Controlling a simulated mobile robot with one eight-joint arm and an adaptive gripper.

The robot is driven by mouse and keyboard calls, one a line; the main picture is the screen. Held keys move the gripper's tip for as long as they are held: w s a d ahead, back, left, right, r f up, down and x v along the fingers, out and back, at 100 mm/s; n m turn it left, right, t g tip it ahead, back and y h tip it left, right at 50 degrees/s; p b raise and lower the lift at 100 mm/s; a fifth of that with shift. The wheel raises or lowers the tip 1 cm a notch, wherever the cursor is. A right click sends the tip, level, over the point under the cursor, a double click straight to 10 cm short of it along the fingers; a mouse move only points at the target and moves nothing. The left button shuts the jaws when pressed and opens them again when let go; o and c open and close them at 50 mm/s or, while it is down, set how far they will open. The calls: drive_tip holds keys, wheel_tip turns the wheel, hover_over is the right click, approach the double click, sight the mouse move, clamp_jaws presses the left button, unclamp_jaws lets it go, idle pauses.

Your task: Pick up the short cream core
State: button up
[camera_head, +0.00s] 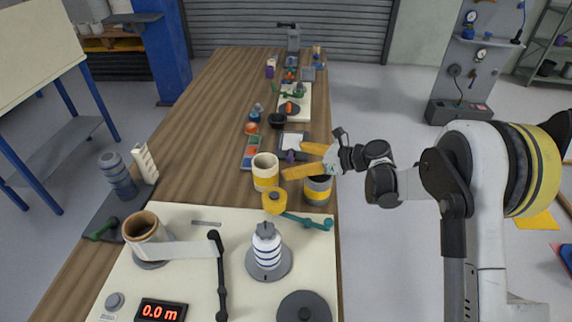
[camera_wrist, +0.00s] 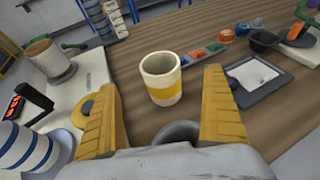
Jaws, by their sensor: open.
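The short cream core (camera_head: 265,172) is a hollow cream cylinder with a yellow band, standing upright on the wooden table beyond the cream board. In the wrist view the core (camera_wrist: 161,90) stands upright between and beyond my two yellow fingers, its open top facing up. My gripper (camera_head: 293,161) is open and empty, to the right of the core in the head view, with its fingers pointing left towards it. I see no contact between fingers and core.
A grey cylinder with a yellow band (camera_head: 318,191) stands right of the core, just below my gripper. A yellow round part with a green arm (camera_head: 274,201) is in front. A grey framed tray (camera_wrist: 258,80) lies right of the core.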

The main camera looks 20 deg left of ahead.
drive_tip(key=b, duration=0.2)
approach(255, 162)
drive_tip(key=b+x, duration=0.2)
drive_tip(key=x, duration=0.3)
drive_tip(key=shift+w+f, duration=0.1)
drive_tip(key=shift+w, duration=0.05)
drive_tip(key=shift+d, duration=0.1)
drive_tip(key=shift+c, duration=1)
drive_tip(key=c, duration=1.3)
